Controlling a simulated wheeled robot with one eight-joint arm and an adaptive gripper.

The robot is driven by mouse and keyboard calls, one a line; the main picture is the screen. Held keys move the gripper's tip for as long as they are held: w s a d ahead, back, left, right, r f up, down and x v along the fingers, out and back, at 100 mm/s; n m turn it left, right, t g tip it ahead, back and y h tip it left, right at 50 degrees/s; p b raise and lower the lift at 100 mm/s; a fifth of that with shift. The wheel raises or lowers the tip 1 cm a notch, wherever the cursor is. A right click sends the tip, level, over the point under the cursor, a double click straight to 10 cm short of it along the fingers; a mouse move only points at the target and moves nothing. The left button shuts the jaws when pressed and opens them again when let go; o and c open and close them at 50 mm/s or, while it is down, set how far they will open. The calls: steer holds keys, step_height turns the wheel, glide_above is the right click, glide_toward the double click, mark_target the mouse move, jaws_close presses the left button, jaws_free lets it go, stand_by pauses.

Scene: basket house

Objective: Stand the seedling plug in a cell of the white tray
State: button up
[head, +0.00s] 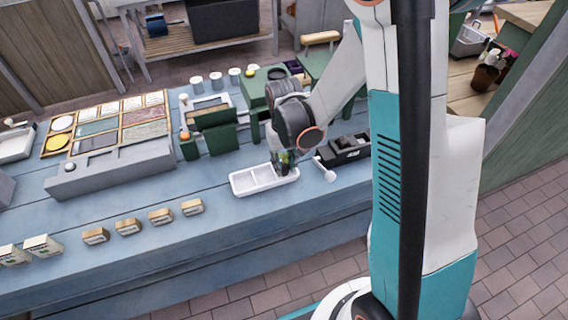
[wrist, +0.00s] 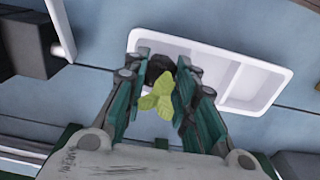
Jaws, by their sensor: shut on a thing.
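The white tray (head: 242,188) lies on the blue counter in the head view, with cells side by side. In the wrist view the tray (wrist: 222,55) runs from upper left to right, and its middle and right cells look empty. My gripper (wrist: 162,75) is shut on the seedling plug (wrist: 160,68), which has a dark root block and yellow-green leaves (wrist: 157,97). The plug is over or in the tray's end cell; I cannot tell whether it touches the floor. In the head view my gripper (head: 284,163) is at the tray's right end and largely hides the plug.
A black box-like device (head: 347,149) and a white round-ended item (head: 326,173) sit right of the tray. Green machines (head: 217,133) stand behind it. Several small boxes (head: 161,216) line the front edge. The blue counter (head: 215,218) is clear in front of the tray.

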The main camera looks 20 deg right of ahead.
mark_target(284, 165)
steer(key=shift+f, duration=0.15)
steer(key=o, duration=0.9)
steer(key=shift+c, duration=0.2)
steer(key=shift+r, duration=0.2)
step_height(284, 165, up, 12)
steer(key=p, duration=0.4)
steer(key=s+r+t, duration=0.7)
steer(key=s+r, duration=0.8)
